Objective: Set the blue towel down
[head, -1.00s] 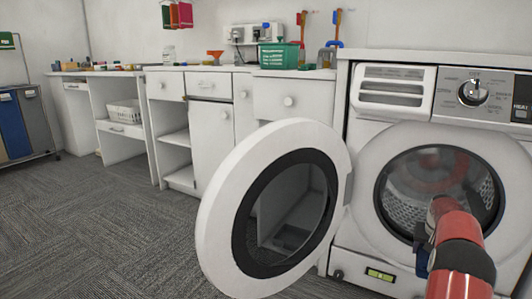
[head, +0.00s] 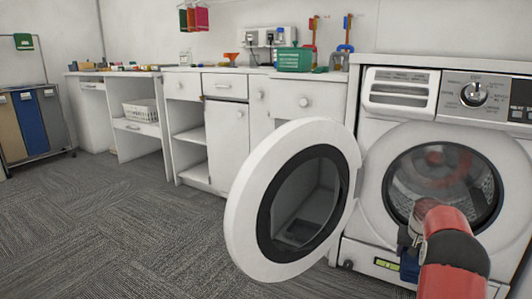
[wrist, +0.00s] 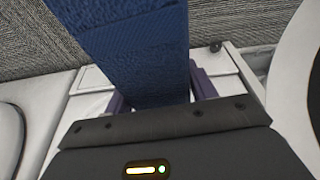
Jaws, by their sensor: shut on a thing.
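The blue towel (wrist: 130,45) hangs in my gripper (wrist: 160,92) in the wrist view. It passes between the two purple fingers and runs up out of the top of the picture. My gripper is shut on it. In the head view a small blue patch (head: 409,271), likely the towel, shows beside my red and black arm, low in front of the washing machine. My arm hides most of the gripper there. Grey carpet shows beyond the towel in the wrist view.
The washing machine (head: 385,135) stands at right, its round door (head: 245,215) swung open to the left. White counters (head: 215,130) line the wall, with a green basket (head: 294,60) on top. A white basket (head: 140,113) sits on a shelf. Bins (head: 30,125) stand far left. The carpet (head: 130,220) is clear.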

